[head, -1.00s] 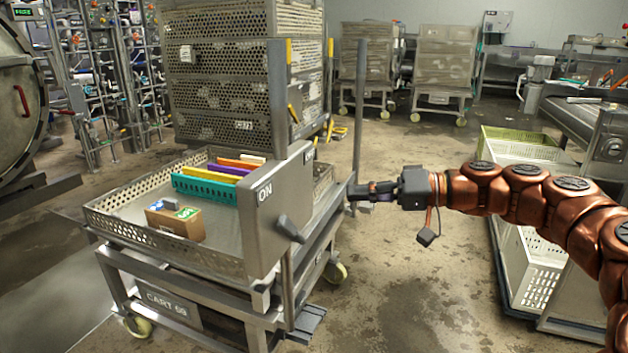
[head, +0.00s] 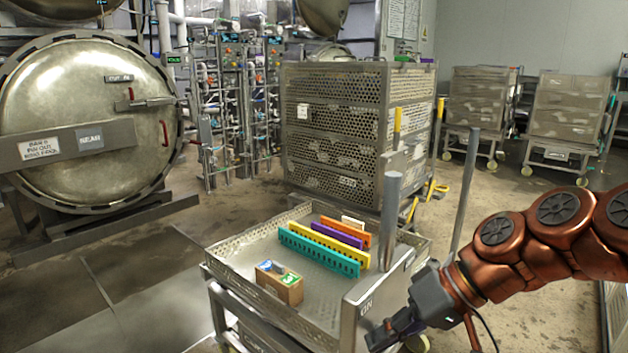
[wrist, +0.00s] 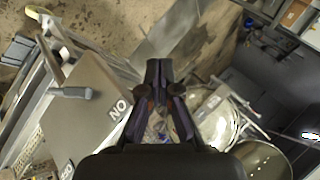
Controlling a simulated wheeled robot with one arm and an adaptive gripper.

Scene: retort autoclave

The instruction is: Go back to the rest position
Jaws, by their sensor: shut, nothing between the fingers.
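My gripper (head: 384,336) is at the lower right of the head view, at the end of my copper-coloured arm. It is beside the right end of the cart tray, near the panel marked ON. In the wrist view my gripper (wrist: 158,66) points away from the camera with its fingertips together and nothing between them. The ON panel (wrist: 95,100) and its lever handle (wrist: 70,92) are to the left of it there.
The cart tray (head: 228,262) holds a small cardboard box (head: 279,283) and coloured slotted strips (head: 318,252). A tall perforated crate stack (head: 335,125) stands behind it. A round retort door (head: 85,110) is at left. Floor is open at front left.

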